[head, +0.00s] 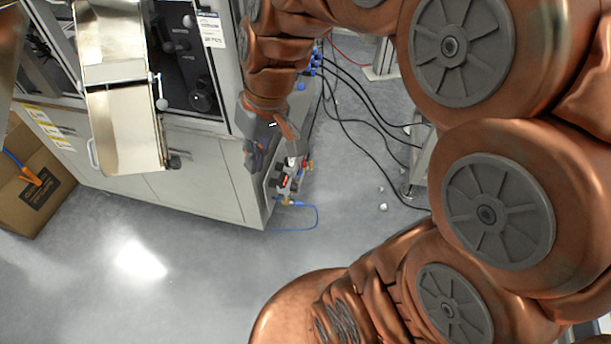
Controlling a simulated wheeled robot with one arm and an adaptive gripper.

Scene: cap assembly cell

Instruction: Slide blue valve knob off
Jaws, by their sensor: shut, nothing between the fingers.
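My gripper (269,132) is beside the right side of the grey machine cabinet (205,195), above a small valve assembly (287,181) with red and yellow parts. Its fingers are small and partly turned away in this view; it is shut, with nothing held. Small blue fittings (315,62) show on the machine's side, behind and to the right of my gripper. I cannot tell which blue part is the valve knob, and my gripper may hide part of that side. Contact between gripper and valve assembly cannot be made out.
A thin blue tube (316,216) loops out below the valve assembly. Black cables (352,122) hang to the right of the machine. A cardboard box (38,195) stands at the left. The grey floor (190,270) in front is clear.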

